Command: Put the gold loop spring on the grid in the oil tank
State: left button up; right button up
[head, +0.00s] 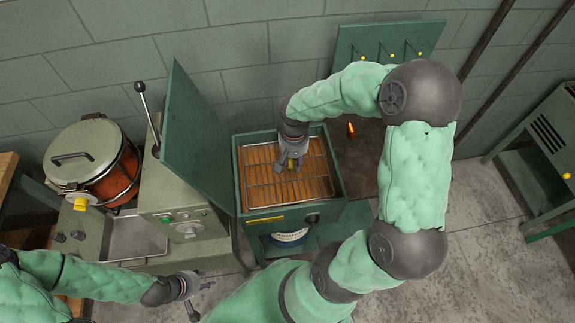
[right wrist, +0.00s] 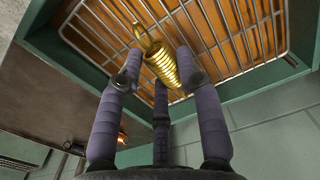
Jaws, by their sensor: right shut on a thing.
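The gold loop spring (right wrist: 164,67) is a shiny coil with a loop at its end. My right gripper (right wrist: 160,62) is shut on it, with fingers on both sides of the coil. In the head view my right gripper (head: 291,160) is over the middle of the wire grid (head: 262,190). The grid lies across the green oil tank (head: 240,213), above orange-brown oil. Whether the spring touches the grid I cannot tell. My left gripper (head: 196,293) is open and empty at the bottom of the head view, away from the tank.
The tank's green lid (head: 192,135) stands open on its left. A lever (head: 146,105) and a machine with an orange-brown drum (head: 95,160) stand further left. A green panel with hooks (head: 375,42) is behind the tank. A small glowing orange object (head: 350,129) lies right of it.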

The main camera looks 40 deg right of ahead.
aim_at(288, 160)
jog(key=w+f, duration=0.2)
jog(key=w+f+b, duration=0.1)
jog(key=f, duration=0.1)
jog(key=shift+w+d, duration=0.15)
jog(key=shift+d, duration=0.15)
jog(key=shift+w+f+b, duration=0.15)
jog(key=shift+f+b, duration=0.2)
jog(key=shift+f, duration=1.35)
jog(key=shift+f, duration=0.2)
jog(key=o, duration=1.2)
jog(key=shift+c, duration=0.2)
jog(key=shift+r, duration=0.15)
